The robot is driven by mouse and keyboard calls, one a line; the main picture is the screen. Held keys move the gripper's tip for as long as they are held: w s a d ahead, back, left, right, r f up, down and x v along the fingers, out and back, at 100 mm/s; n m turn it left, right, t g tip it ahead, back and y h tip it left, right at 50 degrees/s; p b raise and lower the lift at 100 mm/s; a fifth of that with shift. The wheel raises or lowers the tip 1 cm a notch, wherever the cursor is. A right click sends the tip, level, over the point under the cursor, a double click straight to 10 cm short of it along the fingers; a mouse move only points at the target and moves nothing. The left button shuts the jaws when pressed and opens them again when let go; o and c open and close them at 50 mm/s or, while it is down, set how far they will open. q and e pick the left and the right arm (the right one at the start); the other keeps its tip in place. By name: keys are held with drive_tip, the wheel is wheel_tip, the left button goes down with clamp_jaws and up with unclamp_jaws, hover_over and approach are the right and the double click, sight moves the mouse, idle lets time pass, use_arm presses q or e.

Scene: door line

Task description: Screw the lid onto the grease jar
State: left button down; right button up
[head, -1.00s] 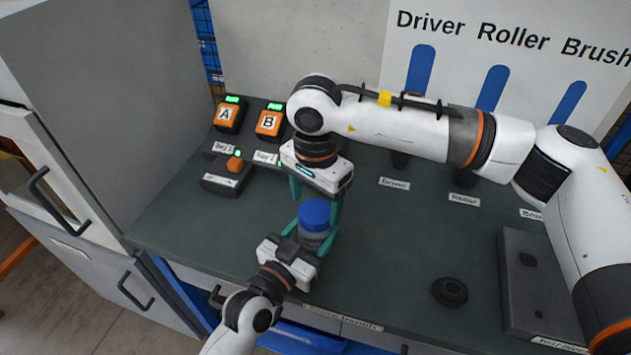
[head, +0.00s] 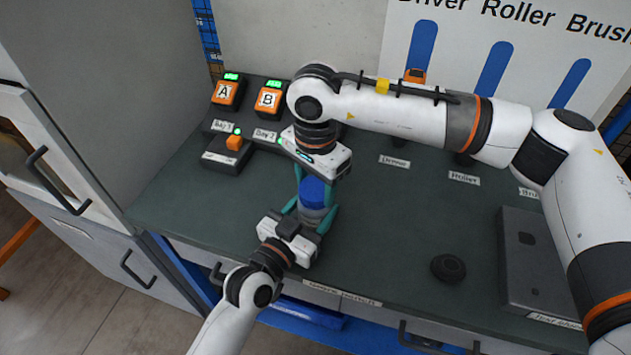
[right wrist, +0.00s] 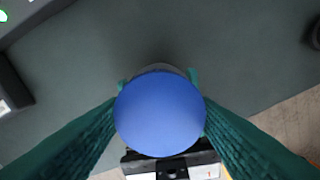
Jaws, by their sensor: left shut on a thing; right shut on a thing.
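The grease jar (head: 311,214) stands upright over the front of the bench, a grey body mostly hidden by fingers. The blue lid (head: 313,191) sits on top of it; whether it is threaded down cannot be told. My left gripper (head: 309,211) comes from the front and is shut on the jar. My right gripper (head: 314,181) points down from above and is shut on the lid. In the right wrist view the lid (right wrist: 159,113) fills the middle between the teal fingers, and a grey edge of the jar (right wrist: 165,68) shows behind it.
Orange boxes A (head: 225,94) and B (head: 268,99) stand at the back left, with a small orange-button box (head: 233,150) before them. A black round part (head: 448,268) lies front right, beside a grey block (head: 520,262). The bench middle right is clear.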

drive_tip(key=m, duration=0.5)
drive_tip(key=shift+m, duration=0.3)
drive_tip(key=m, duration=0.8)
drive_tip(key=shift+m, duration=0.3)
drive_tip(key=m, duration=0.3)
drive_tip(key=o, duration=1.1)
drive_tip(key=shift+c, duration=0.2)
drive_tip(key=shift+r, duration=2.25)
drive_tip(key=shift+c, duration=0.3)
